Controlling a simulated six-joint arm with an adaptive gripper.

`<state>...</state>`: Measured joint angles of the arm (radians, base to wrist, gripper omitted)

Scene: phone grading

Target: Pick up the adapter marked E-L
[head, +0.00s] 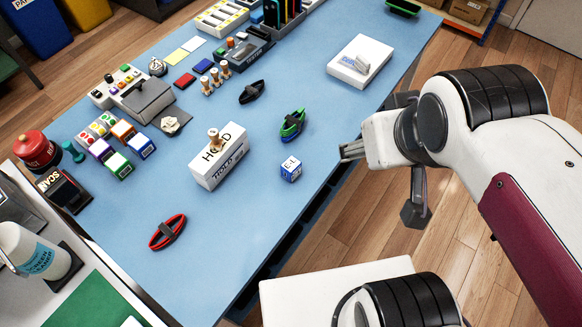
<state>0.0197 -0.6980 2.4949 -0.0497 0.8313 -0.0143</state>
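A small adapter cube (291,168) with a white top and blue sides stands alone on the blue table, right of the HOLD box. Its top mark is too small to read surely. Several more cubes stand in a group at the left: purple (102,151), orange (123,132), green (118,166), blue (141,146), and others behind. Their marks are unreadable, so I cannot tell which is E-L. My gripper (345,151) is above the table's right edge, to the right of the lone cube and apart from it. Whether its fingers are open cannot be made out.
The white HOLD box (220,165) carries a wooden stamp (214,138). Green (293,124), black (252,92) and red (167,232) banded items lie about it. A white box (361,72) is at the far right. The table's front part (215,265) is clear.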

